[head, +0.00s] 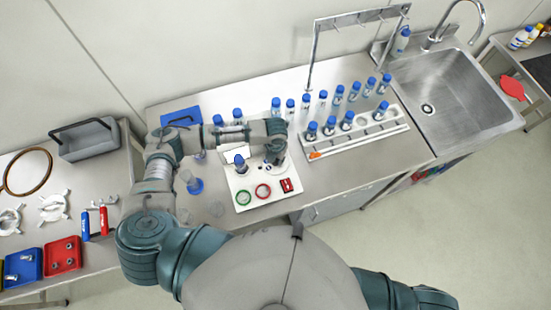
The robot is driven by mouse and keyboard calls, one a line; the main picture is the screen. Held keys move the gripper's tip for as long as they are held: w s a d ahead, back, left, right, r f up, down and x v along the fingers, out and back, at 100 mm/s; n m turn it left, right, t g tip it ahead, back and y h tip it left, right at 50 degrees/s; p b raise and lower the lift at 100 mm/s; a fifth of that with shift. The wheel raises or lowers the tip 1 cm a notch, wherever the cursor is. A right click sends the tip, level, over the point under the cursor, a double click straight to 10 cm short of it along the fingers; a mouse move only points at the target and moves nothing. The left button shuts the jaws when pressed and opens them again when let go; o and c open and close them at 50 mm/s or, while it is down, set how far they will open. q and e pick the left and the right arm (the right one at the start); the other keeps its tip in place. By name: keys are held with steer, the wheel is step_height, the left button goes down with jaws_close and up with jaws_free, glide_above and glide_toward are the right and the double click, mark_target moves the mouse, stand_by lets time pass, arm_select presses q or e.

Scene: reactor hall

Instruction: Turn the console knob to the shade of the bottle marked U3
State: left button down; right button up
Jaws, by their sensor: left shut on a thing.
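The console (240,205) is a white panel on the bench, with a green ring, a red ring and a red switch along its front. My left gripper (275,159) points down over its back right part and is shut on the knob there. The gripper hides most of the knob, so its setting cannot be read. A blue-capped bottle (239,163) stands upright at the console's left side by a white card. Several blue-capped bottles (347,121) stand in and behind a white rack to the right. No U3 marking is legible. My right gripper is out of view.
The white rack (376,141) lies right of the console, with a metal stand behind it. A sink (455,95) is at the far right. A grey bin (87,143) and red and blue boxes (62,256) are at left. Bare bench lies before the rack.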

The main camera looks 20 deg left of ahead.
arm_select(q)
steer(key=shift+w+m, duration=0.1)
steer(key=shift+m, duration=2.1)
steer(key=c, duration=1.1)
jaws_free()
steer(key=shift+o, duration=1.3)
steer(key=shift+w+f, duration=0.1)
steer(key=shift+w, duration=0.05)
